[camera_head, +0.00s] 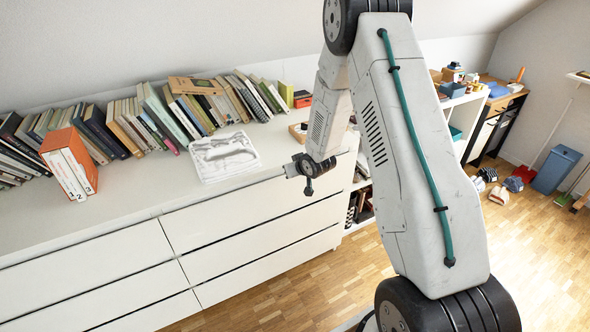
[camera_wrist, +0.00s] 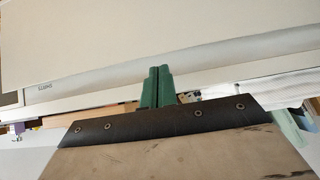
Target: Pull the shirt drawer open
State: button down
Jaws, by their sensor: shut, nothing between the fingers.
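A white dresser (camera_head: 120,208) with two columns of drawers stands along the wall. Its right column has a top drawer (camera_head: 250,212), with more drawer fronts below it. In the head view my wrist is by the dresser's upper right end, and the fingers are hidden.
A shelf with a workbench (camera_head: 492,118), a blue bin (camera_head: 556,168) and shoes are at right. Wooden floor (camera_head: 300,290) in front of the dresser is clear.

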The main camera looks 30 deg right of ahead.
jog(key=x, duration=0.5)
jog(key=shift+w+f, duration=0.1)
jog(key=shift+f, duration=0.05)
